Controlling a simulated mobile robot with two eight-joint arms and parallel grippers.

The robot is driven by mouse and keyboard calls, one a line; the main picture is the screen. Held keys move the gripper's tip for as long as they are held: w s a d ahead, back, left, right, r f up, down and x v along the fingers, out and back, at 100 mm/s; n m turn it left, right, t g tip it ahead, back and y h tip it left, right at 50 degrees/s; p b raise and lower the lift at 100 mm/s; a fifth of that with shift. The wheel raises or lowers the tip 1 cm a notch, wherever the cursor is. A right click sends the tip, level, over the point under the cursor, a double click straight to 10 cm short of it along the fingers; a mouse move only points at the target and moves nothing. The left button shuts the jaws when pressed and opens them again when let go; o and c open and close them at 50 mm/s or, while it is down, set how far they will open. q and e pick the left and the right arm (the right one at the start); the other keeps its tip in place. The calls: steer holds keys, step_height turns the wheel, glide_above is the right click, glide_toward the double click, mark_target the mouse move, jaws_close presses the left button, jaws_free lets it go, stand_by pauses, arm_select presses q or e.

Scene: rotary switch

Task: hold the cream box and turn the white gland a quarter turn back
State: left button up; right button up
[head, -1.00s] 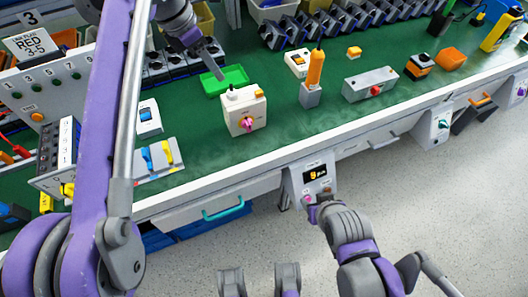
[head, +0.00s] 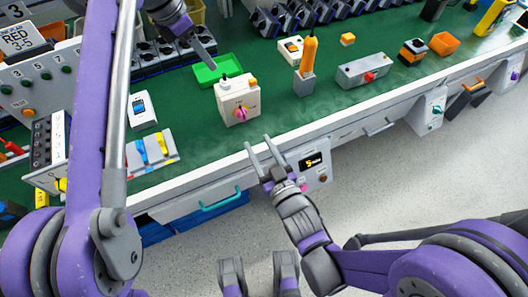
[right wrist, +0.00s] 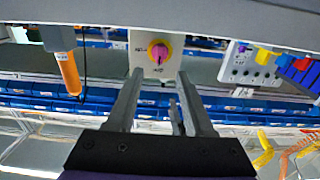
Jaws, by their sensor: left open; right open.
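The cream box (head: 229,109) stands on the green bench top, with a magenta knob (head: 240,114) on a yellow disc on its front and an orange block on top. A small pale fitting (head: 224,77) at its top left may be the white gland; it is too small to be sure. My left gripper (head: 211,64) is behind and above the box, open, apart from it, its fingers partly overlapping. My right gripper (head: 260,146) is open and empty in front of the bench edge, below the box. In the right wrist view, the box (right wrist: 143,65) shows inverted beyond the open fingers (right wrist: 160,74).
A green tray (head: 207,74) lies behind the box. An orange-handled tool in a grey holder (head: 303,86) stands to its right, and a switch panel (head: 163,158) to its left. The bench's front edge lies between my right gripper and the box.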

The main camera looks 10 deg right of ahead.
mark_target(244, 119)
steer(key=x, duration=0.8)
steer(key=shift+w+f, duration=0.1)
steer(key=shift+w, duration=0.2)
jaws_close()
stand_by(1.0)
